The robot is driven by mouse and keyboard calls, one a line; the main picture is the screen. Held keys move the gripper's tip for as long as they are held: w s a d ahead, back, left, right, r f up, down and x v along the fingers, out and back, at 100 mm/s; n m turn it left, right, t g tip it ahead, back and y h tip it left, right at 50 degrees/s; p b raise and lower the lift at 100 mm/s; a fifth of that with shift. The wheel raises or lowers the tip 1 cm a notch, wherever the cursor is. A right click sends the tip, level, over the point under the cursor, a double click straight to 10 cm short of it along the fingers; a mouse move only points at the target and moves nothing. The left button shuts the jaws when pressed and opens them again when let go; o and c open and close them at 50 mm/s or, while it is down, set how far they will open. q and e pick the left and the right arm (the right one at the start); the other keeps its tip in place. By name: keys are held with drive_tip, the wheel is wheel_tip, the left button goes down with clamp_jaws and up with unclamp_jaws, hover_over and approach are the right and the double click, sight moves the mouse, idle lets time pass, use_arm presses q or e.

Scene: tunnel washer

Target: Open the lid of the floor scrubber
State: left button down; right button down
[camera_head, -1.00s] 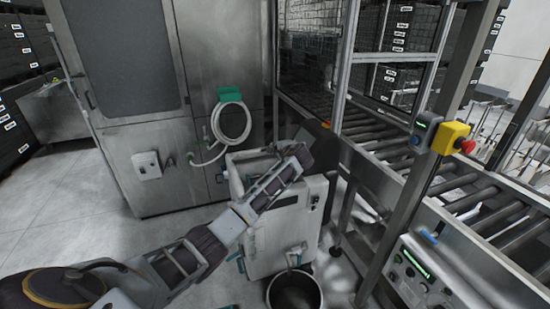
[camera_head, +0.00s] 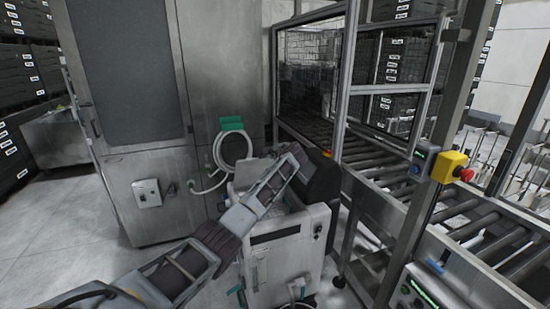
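The floor scrubber (camera_head: 288,262) is a pale, boxy machine standing upright on the floor, with a dark slot on its front. My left arm comes in from the lower left and reaches over its top, so much of the top is hidden. A dark rounded block (camera_head: 322,180) stands at the top right of the scrubber, beside the arm's far end. I cannot tell whether it is the lid or part of my wrist. My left gripper's fingers cannot be made out near the arm's far end. My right gripper is out of view.
A roller conveyor (camera_head: 467,213) with metal posts runs close on the right. A yellow box with a red button (camera_head: 452,166) is on a post. A steel cabinet (camera_head: 150,110) with a coiled white hose (camera_head: 233,152) stands behind. The floor (camera_head: 60,225) at left is clear.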

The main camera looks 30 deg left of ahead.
use_arm(q)
drive_tip(key=shift+w+a+r, duration=0.15)
drive_tip(key=shift+w+r, duration=0.05)
drive_tip(key=shift+r, duration=0.1)
drive_tip(key=c, duration=1.5)
unclamp_jaws()
drive_tip(key=shift+s, duration=0.1)
drive_tip(key=shift+s+d+f, duration=0.1)
drive_tip(key=shift+d, duration=0.1)
drive_tip(key=v, duration=1.1)
drive_tip(key=shift+s+d+r, duration=0.15)
drive_tip(key=shift+d+r, duration=0.1)
